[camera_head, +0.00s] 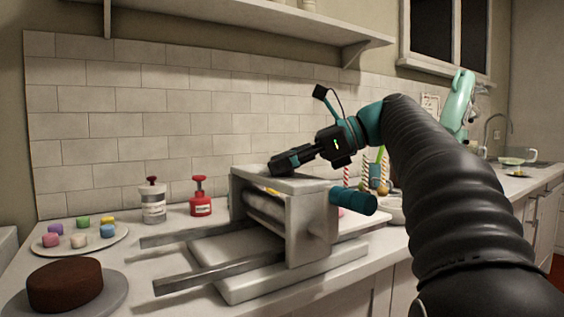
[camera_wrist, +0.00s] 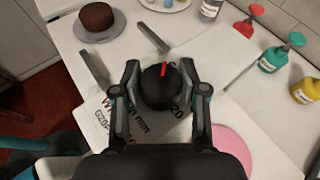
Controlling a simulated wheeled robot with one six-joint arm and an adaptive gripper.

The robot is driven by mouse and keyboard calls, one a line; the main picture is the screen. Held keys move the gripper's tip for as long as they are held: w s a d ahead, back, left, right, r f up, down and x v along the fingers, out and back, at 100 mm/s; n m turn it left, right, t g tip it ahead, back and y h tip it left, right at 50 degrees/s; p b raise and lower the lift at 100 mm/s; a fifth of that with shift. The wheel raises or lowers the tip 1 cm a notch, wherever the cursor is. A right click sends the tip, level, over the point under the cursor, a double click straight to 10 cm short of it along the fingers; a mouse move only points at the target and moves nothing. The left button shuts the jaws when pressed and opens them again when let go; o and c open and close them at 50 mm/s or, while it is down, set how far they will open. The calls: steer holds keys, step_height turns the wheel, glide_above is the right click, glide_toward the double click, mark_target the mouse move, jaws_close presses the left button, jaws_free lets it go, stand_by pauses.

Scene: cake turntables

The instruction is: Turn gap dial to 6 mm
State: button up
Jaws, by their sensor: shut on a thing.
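The dough sheeter (camera_head: 305,220) stands on the counter, with a grey body, a roller and a teal crank handle (camera_head: 353,201). My gripper (camera_head: 278,163) is down at its top plate. My gripper (camera_wrist: 160,76) is shut on the dial, one finger on each side. The set value cannot be read.
A chocolate cake (camera_head: 65,285) and a plate of coloured cubes (camera_head: 118,236) are at left. A white jar (camera_head: 152,205) and red pump bottle (camera_head: 201,197) stand behind. Two metal rails (camera_head: 215,275) stick out leftward. A pink disc (camera_wrist: 232,150) lies right in the wrist view.

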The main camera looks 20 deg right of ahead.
steer(key=shift+n+g, duration=0.3)
steer(key=shift+g, duration=0.1)
steer(key=o, duration=1.1)
steer(key=shift+o, duration=0.2)
steer(key=shift+d, duration=0.1)
steer(key=v, duration=0.7)
steer(key=shift+d, duration=0.2)
steer(key=shift+s, duration=0.1)
